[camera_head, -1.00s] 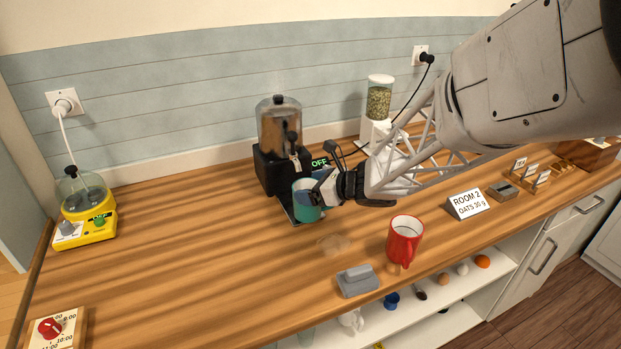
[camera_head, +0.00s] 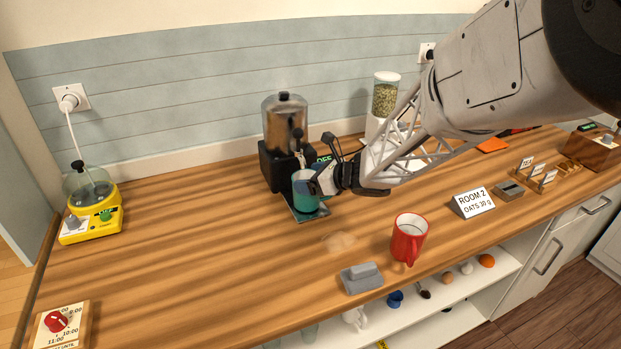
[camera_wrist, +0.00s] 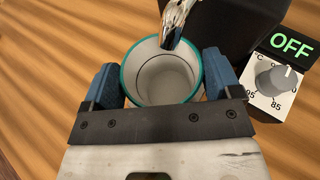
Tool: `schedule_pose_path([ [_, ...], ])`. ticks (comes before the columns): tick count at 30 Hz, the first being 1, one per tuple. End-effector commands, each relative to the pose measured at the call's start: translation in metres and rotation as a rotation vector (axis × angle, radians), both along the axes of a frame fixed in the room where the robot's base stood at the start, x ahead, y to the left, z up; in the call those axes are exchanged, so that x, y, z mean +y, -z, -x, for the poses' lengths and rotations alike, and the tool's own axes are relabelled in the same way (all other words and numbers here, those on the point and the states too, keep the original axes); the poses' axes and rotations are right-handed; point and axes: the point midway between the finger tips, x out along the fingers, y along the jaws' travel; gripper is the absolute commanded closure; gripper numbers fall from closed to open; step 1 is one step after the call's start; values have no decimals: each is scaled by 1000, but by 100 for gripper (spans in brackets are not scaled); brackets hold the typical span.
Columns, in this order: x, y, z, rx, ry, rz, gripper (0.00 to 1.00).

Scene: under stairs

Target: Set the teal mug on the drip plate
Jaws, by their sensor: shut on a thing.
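The teal mug (camera_head: 304,196) is upright at the front of the black and steel hot-water dispenser (camera_head: 285,128), below its spout. My gripper (camera_head: 318,182) is shut on the mug. In the wrist view, the blue fingers of my gripper (camera_wrist: 162,85) press on both sides of the mug (camera_wrist: 160,92), whose white inside looks empty, and the metal spout (camera_wrist: 174,20) reaches over its far rim. The drip plate (camera_head: 296,216) shows as a dark, thin plate under and around the mug. I cannot tell whether the mug's bottom touches it.
The dispenser's dial (camera_wrist: 278,80) sits beside a display (camera_wrist: 292,45) reading OFF. A red mug (camera_head: 408,240), a grey block with a handle (camera_head: 361,279) and a ROOM 2 card (camera_head: 472,203) stand to the right and front.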

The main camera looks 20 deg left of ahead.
Motion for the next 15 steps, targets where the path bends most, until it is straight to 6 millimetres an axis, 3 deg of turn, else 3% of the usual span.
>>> schedule_pose_path([
  [10,0,3,0,0,0,0,59],
  [11,0,3,0,0,0,0,11],
  [13,0,3,0,0,0,0,1],
  [15,0,3,0,0,0,0,0],
])
